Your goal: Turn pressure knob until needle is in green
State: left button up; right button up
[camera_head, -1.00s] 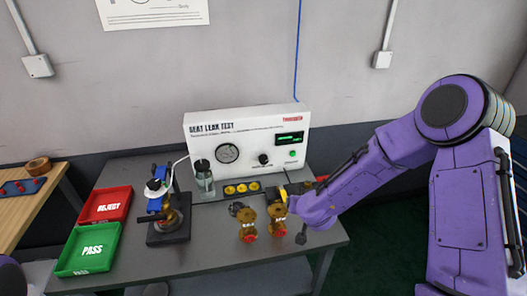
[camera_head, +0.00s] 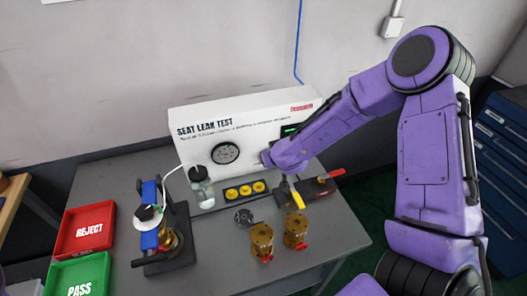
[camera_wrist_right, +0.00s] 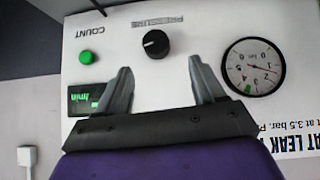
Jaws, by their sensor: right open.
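The black pressure knob (camera_wrist_right: 155,44) is on the white test panel (camera_wrist_right: 205,30), with a white mark on its face. The round gauge (camera_wrist_right: 254,67) is to its right in the wrist view and also shows in the head view (camera_head: 225,153). A small green mark shows on its dial. The red needle appears outside it, though the dial is small and blurred. My right gripper (camera_wrist_right: 162,68) is open, its fingertips pointing at the panel just short of the knob, with nothing between them. In the head view my right arm hides the knob. My left gripper is out of view.
A green button (camera_wrist_right: 86,57) and a lit green display (camera_wrist_right: 92,99) are beside the knob. Red (camera_head: 85,232) and green trays (camera_head: 80,277) lie left.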

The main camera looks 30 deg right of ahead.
jog(key=x, duration=0.8)
jog(key=shift+d+f+p, duration=0.2)
jog(key=shift+d+p, duration=0.15)
jog(key=shift+p, duration=0.05)
jog(key=shift+s+r, duration=0.2)
jog(key=shift+s, duration=0.1)
jog(key=shift+c, duration=0.4)
jog(key=shift+w, duration=0.1)
jog(key=c, duration=1)
